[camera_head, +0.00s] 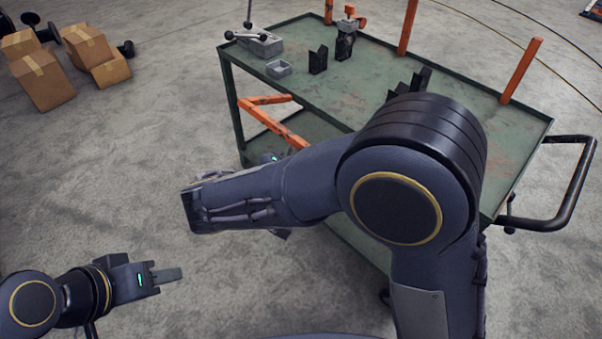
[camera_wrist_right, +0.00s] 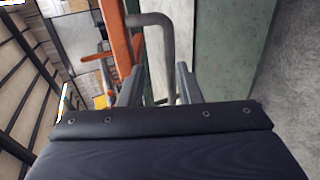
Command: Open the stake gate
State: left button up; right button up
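The green cart (camera_head: 350,90) carries orange upright stakes (camera_head: 520,70) along its far edge. An orange bar frame (camera_head: 275,122), which may be the stake gate, shows at its left end, below the top. My right arm covers much of the cart's near side, and my right fingertips are hidden in the head view. In the right wrist view my right gripper (camera_wrist_right: 158,84) is open. A grey bent rod (camera_wrist_right: 168,55) shows between its fingers, beside an orange post (camera_wrist_right: 117,45); contact is unclear. My left gripper (camera_head: 166,276) is over bare floor, seen edge-on, apart from the cart.
A grey clamp-like tool (camera_head: 260,43), a small grey tray (camera_head: 279,68) and dark blocks (camera_head: 318,60) stand on the cart top. A dark push handle (camera_head: 570,190) sticks out at the right. Cardboard boxes (camera_head: 45,80) lie at the upper left.

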jog(key=p+v, duration=0.1)
jog(key=v, duration=0.6)
jog(key=shift+s+a, duration=0.2)
jog(key=shift+a, duration=0.15)
jog(key=shift+r, duration=0.15)
